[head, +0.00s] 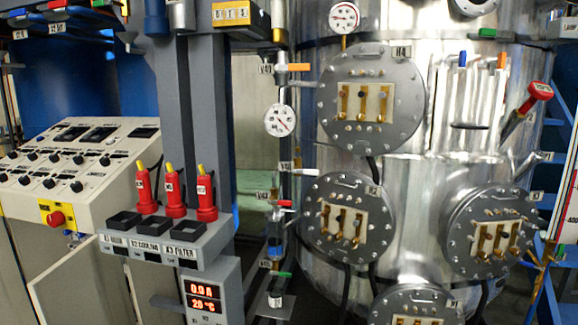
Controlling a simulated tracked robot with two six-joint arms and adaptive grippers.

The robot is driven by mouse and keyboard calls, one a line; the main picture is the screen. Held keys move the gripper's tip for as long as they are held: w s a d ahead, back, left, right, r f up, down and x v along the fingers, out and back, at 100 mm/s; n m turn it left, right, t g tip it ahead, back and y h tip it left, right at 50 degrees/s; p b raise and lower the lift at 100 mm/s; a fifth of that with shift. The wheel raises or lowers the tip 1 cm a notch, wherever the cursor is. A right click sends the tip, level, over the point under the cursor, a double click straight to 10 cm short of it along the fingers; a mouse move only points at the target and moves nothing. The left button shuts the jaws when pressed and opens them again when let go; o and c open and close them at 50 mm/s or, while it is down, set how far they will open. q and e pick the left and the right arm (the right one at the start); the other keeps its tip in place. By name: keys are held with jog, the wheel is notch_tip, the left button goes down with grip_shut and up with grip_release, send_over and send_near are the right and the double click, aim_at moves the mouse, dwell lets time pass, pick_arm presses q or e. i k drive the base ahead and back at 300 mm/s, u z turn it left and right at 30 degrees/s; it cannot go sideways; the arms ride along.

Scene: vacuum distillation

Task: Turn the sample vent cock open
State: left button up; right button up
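Several small cocks sit one above another on a thin vertical pipe left of the steel vessel. The top one has an orange handle (298,67) pointing right. Below the gauge is a cock with a pale handle (290,168), then one with a red handle (284,203). The tags are too small to read surely, so I cannot tell which is the sample vent cock. Neither of my grippers is in view.
The steel vessel (400,165) with bolted round flanges fills the right. A pressure gauge (280,120) is on the pipe. Three red plugs (175,190) stand on a grey ledge at left, beside a control console (80,160). A red-gripped lever (540,91) sticks out at right.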

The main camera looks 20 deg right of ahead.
aim_at(305, 172)
jog(key=z, duration=0.05)
jog(key=i, duration=1.1)
jog(key=z, duration=0.05)
